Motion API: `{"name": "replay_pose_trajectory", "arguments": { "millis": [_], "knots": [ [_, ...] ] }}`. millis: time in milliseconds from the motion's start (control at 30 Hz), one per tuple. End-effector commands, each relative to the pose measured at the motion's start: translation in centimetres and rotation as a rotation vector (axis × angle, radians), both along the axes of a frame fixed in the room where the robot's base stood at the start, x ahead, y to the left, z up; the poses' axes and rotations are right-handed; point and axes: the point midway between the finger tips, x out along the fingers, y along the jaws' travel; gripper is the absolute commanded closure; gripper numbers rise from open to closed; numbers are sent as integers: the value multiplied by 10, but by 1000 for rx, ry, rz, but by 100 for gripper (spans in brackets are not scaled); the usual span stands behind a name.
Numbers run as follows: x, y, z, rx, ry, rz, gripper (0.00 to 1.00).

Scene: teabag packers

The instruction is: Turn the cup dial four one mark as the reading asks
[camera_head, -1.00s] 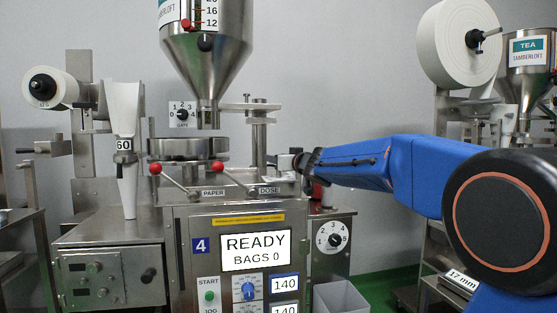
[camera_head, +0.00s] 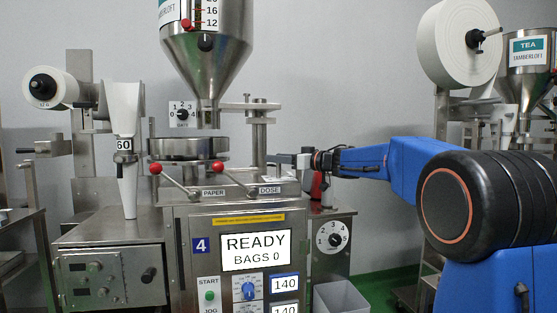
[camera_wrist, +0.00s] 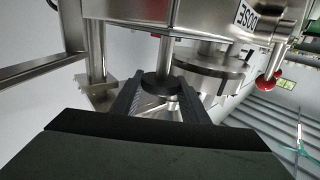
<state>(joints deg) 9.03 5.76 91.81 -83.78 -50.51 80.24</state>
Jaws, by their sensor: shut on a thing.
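Machine four, with a blue 4 plate (camera_head: 201,246), stands in the middle of the head view. Its screen (camera_head: 256,250) reads READY, BAGS 0. My gripper (camera_wrist: 160,100) is shut on a round black knob (camera_wrist: 161,86) on a metal shaft, with a dark finger on each side. In the head view my gripper is at the machine's upper right, beyond the DOSE label (camera_head: 270,190); its fingertips and the knob cannot be made out there. A white numbered dial (camera_head: 332,236) with a black knob is on the right side box. I cannot tell which knob is the cup dial.
Red-ball levers (camera_head: 156,168) stick out at the front of the machine. A steel hopper (camera_head: 206,50) hangs above, with a GATE dial (camera_head: 183,113) behind. A grey bin (camera_head: 340,297) stands low at right. In the wrist view a red ball (camera_wrist: 268,87) is close by.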

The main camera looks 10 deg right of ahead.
Motion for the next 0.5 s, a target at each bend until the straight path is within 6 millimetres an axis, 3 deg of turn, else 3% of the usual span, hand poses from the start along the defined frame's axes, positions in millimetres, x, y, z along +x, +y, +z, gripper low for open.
{"name": "replay_pose_trajectory", "arguments": {
  "millis": [500],
  "knots": [
    [0,0,0,0,-1,164,82]
  ]
}}
